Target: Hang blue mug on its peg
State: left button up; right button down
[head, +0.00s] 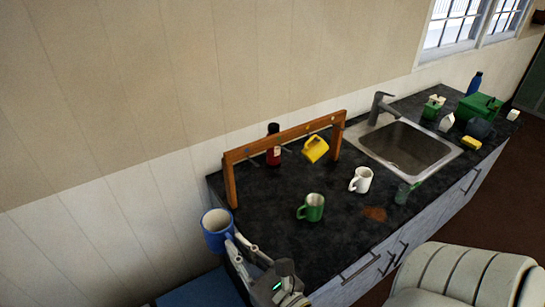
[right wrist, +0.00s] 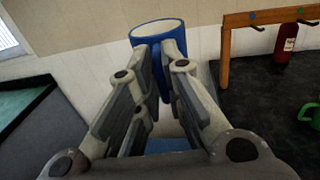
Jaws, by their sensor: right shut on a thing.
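The blue mug (head: 213,240) is held up off the left end of the counter, left of the wooden peg frame. It also shows in the right wrist view (right wrist: 172,72), its pale inside facing up. My right gripper (head: 235,243) is shut on the mug; in the right wrist view its fingers (right wrist: 168,70) close on the mug's near side.
A green mug (head: 312,207) and a white mug (head: 361,180) stand on the dark counter (head: 265,220). A red bottle (head: 273,152) stands behind the frame. The counter before the frame's left half is clear.

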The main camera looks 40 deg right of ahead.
pick_arm(q)
jog(key=shift+s+d+f, duration=0.25)
jog(key=shift+s+d, duration=0.3)
jog(key=shift+d, duration=0.1)
pick_arm(e)
notch_tip(320, 180, down, 11)
jog(key=a+n+g+y, duration=0.2)
jog(key=n+g+y, duration=0.8)
jog(key=n, duration=0.1)
jog(key=shift+f+g, duration=0.2)
jog(key=shift+g, duration=0.1)
jog(key=shift+s, duration=0.15)
jog(key=shift+n+g, duration=0.3)
jog(key=shift+g, duration=0.1)
